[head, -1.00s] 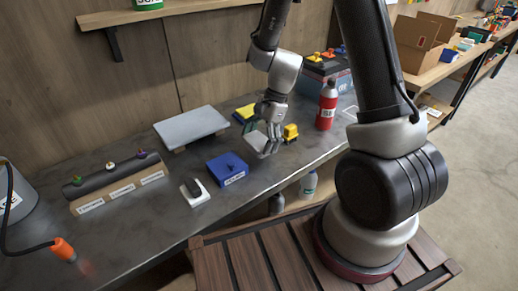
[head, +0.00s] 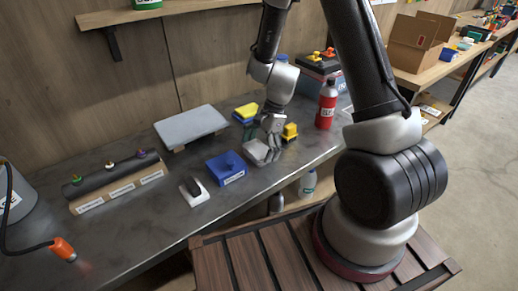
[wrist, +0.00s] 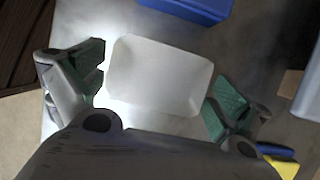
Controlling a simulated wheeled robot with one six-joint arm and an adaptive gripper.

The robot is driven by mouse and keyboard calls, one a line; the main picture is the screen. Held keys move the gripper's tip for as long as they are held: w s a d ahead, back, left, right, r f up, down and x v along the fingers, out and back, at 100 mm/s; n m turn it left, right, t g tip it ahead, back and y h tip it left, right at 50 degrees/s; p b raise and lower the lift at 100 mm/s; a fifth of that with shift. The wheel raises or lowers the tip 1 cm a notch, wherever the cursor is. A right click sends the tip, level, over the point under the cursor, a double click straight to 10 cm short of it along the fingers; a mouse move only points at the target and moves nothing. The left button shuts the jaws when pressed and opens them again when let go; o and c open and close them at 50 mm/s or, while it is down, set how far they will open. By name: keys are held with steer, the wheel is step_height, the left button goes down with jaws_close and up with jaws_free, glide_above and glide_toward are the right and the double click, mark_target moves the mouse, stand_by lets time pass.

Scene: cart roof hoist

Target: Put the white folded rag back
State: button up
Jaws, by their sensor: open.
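The white folded rag (head: 255,151) is a pale, flat, roughly rectangular piece at the bench's right-hand part, right of the blue box. In the wrist view the rag (wrist: 158,75) lies between my two green-padded fingers. My gripper (head: 267,148) is low over the rag, pointing down. In the wrist view my gripper (wrist: 165,95) is open, with one finger on either side of the rag. The left finger is very close to the rag's edge; whether it touches is unclear. My fingers hide part of the rag in the head view.
A blue box (head: 226,168) stands left of the rag. A yellow object (head: 289,132) and a red bottle (head: 327,105) stand to the right. A yellow-and-blue sponge (head: 246,112) lies behind. A grey raised plate (head: 191,125) is at the back. The bench's front edge is close.

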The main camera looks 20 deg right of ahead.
steer(key=v, duration=1.3)
steer(key=s+d+r+n+t+h, duration=0.2)
steer(key=s+d+r+n, duration=0.2)
steer(key=s+r+n, duration=0.3)
steer(key=s+d+r+n+t+h, duration=0.2)
steer(key=s+d+r+n, duration=0.3)
steer(key=s+r, duration=0.7)
steer(key=shift+s+d+n+t, duration=0.3)
steer(key=shift+s+n+t, duration=0.5)
steer(key=shift+n, duration=0.4)
